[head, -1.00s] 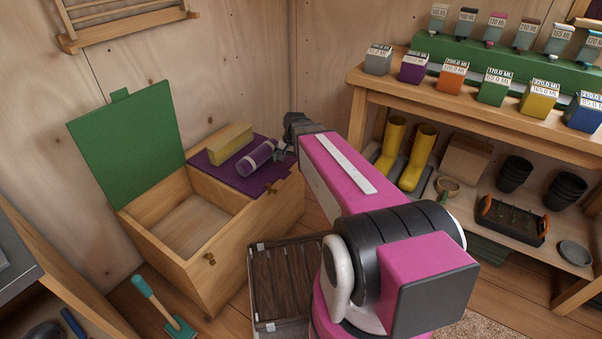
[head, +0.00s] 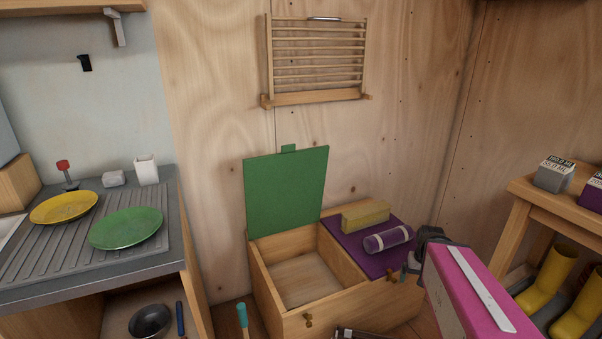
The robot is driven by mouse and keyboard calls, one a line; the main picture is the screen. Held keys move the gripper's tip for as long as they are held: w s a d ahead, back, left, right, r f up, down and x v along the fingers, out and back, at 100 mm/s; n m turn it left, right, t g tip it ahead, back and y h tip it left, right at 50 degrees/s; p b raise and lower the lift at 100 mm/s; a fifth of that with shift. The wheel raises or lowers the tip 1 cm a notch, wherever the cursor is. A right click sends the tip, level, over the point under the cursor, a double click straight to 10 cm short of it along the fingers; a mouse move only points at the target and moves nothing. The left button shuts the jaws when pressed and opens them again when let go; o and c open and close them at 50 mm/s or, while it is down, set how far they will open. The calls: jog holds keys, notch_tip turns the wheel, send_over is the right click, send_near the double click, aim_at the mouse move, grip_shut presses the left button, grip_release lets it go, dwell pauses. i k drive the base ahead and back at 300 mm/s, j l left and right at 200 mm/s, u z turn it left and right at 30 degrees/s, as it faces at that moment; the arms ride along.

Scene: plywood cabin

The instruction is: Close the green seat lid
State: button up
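The green seat lid (head: 287,191) stands raised, close to upright, at the back of the left half of the wooden bench box (head: 350,318). The purple lid (head: 347,246) on the right half is shut. My gripper (head: 410,266) is at the right end of the purple lid, to the right of the green lid and apart from it. It is dark and small here, and its fingers are too unclear to tell open from shut.
A yellow block (head: 365,216) and a purple roll (head: 388,239) lie on the purple lid. A counter with yellow and green plates (head: 126,228) stands at left. A wooden rack (head: 318,58) hangs above. A shelf table with yellow boots (head: 548,287) is at right.

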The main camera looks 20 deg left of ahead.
aim_at(284, 190)
jog(key=u, duration=1.2)
